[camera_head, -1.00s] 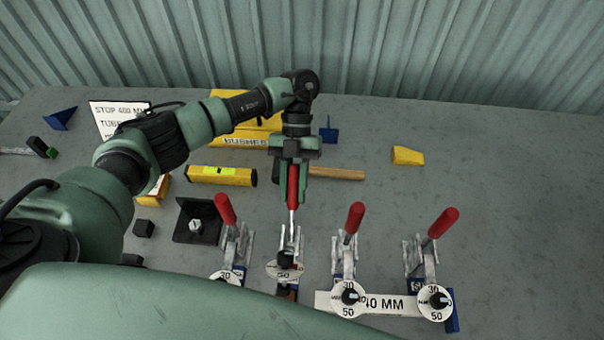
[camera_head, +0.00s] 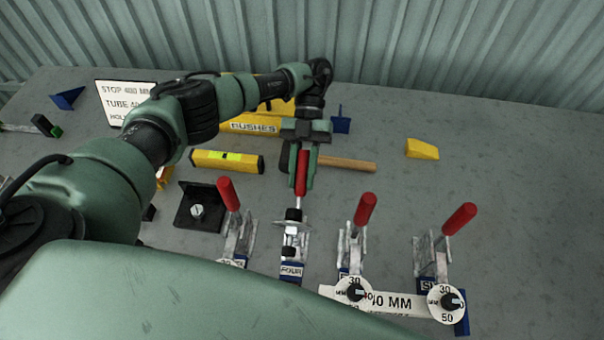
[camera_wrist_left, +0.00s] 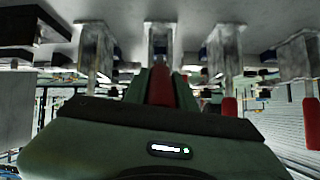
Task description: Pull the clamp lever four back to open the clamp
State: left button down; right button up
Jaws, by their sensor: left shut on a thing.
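The clamp marked FOUR (camera_head: 292,240) is second from the left in the row of toggle clamps. Its red-handled lever (camera_head: 301,180) leans back, away from the row's front. My left gripper (camera_head: 302,178) is shut around the red handle, with a finger on each side. The clamp's dark spindle tip (camera_head: 293,214) is raised, and the FOUR label below shows clear. In the left wrist view the red handle (camera_wrist_left: 160,86) sits between the fingers. My right gripper is not seen.
Red levers of neighbouring clamps stand upright at left (camera_head: 228,194) and right (camera_head: 365,210), with another (camera_head: 459,219) farther right. A wooden handle (camera_head: 345,164), a yellow level (camera_head: 227,161) and a black angle bracket (camera_head: 199,207) lie nearby.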

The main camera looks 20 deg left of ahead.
pick_arm(q)
jog(key=c, duration=1.1)
grip_release()
jog(key=shift+f, duration=0.1)
jog(key=shift+c, duration=0.2)
notch_tip(320, 180, up, 20)
